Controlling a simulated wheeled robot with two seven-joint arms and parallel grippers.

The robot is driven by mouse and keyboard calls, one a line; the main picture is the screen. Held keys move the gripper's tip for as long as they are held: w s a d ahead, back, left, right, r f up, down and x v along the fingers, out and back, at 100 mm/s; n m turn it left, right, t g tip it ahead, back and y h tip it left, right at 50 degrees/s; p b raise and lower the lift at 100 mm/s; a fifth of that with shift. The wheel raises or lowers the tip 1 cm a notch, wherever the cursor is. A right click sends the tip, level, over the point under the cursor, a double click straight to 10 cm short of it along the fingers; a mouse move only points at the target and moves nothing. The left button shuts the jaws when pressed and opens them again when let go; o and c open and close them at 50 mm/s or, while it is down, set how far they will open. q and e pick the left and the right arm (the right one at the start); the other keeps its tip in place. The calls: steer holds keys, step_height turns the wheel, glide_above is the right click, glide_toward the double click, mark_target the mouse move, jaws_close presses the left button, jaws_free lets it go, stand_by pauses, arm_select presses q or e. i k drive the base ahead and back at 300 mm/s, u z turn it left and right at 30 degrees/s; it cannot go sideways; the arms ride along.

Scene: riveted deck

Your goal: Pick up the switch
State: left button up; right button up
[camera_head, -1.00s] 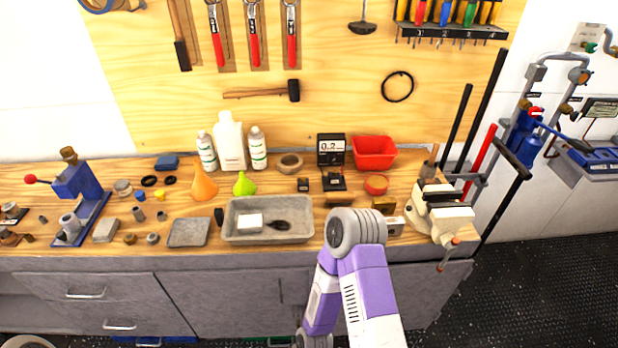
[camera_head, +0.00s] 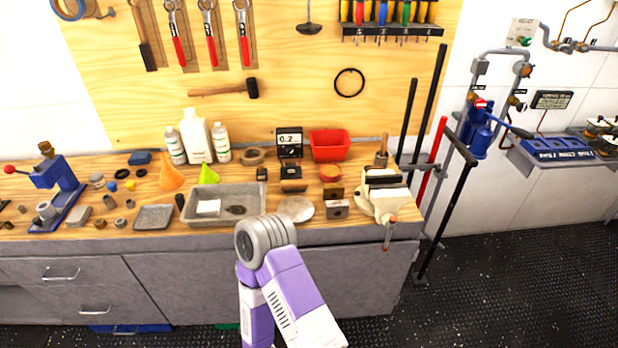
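I cannot tell for certain which item is the switch. A small dark block (camera_head: 262,174) and a dark stand-like piece (camera_head: 292,186) lie farther back, near a black meter (camera_head: 289,143). One of my purple and white arms rises from the bottom centre, its grey joint in front of the bench edge. Neither gripper shows.
The wooden bench (camera_head: 100,239) also bears a grey tray (camera_head: 230,219), a round pale dish (camera_head: 296,209), a red bin (camera_head: 329,145), bottles and funnels. A vise (camera_head: 382,196) stands at its right end, with long bars beside it. The dark floor at right is clear.

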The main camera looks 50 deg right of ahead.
mark_target(291, 166)
steer(key=u, duration=0.7)
steer(key=k, duration=0.05)
steer(key=z, duration=1.75)
